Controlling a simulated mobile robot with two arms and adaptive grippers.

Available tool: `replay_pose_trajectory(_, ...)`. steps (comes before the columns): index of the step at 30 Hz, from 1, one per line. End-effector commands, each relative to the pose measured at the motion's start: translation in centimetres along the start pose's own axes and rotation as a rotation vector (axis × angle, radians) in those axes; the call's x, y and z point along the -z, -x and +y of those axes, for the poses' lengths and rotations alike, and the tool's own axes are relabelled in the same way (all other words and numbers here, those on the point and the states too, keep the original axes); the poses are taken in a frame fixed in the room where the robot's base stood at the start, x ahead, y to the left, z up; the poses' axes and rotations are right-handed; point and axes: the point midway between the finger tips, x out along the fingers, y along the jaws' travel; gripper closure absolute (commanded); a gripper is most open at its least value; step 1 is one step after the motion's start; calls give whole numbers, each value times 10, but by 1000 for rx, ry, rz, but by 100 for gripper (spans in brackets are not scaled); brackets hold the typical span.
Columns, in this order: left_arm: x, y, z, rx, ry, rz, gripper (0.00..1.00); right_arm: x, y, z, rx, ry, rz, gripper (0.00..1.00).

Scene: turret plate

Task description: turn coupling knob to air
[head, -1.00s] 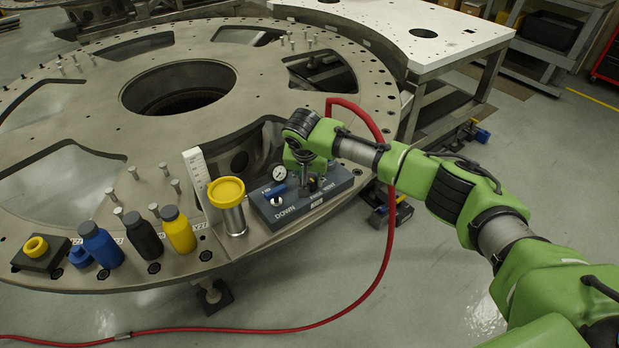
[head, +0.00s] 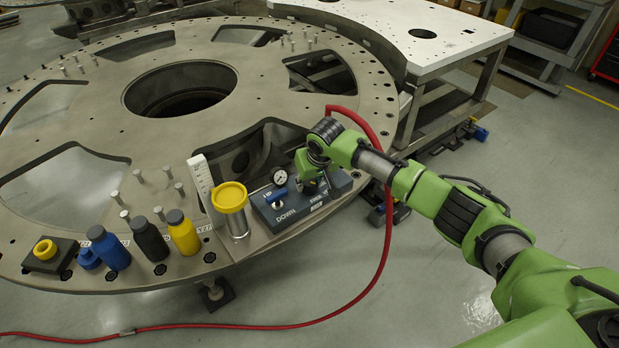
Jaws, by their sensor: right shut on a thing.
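The blue-grey control box (head: 296,213) sits on the near edge of the round metal plate, with the words DOWN and FREE VENT partly readable. A blue lever (head: 277,195) and a round white gauge (head: 279,176) show on its left part. My right gripper (head: 317,187) reaches down onto the right part of the box. It is shut on what looks like the coupling knob, which the fingers and wrist hide almost wholly. The knob's setting and any AIR mark cannot be read. My left gripper is not in view.
Left of the box stand a canister with a yellow lid (head: 230,196), a white scale (head: 201,182) and yellow, black and blue bottles (head: 183,232). A red hose (head: 388,240) loops behind my right wrist to the floor. The plate (head: 90,212) has large openings.

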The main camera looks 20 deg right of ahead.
Motion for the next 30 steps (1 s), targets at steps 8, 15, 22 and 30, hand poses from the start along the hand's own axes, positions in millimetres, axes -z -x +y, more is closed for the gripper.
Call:
replay_pose_trajectory(8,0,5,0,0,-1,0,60,0,0,1,102,236,-1,93)
replay_pose_trajectory(15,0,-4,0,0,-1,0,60,0,-2,1,188,448,1,93)
replay_pose_trajectory(22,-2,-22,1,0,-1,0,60,0,-4,0,271,646,3,93)
replay_pose_trajectory(30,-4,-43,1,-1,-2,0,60,0,-3,0,348,837,3,93)
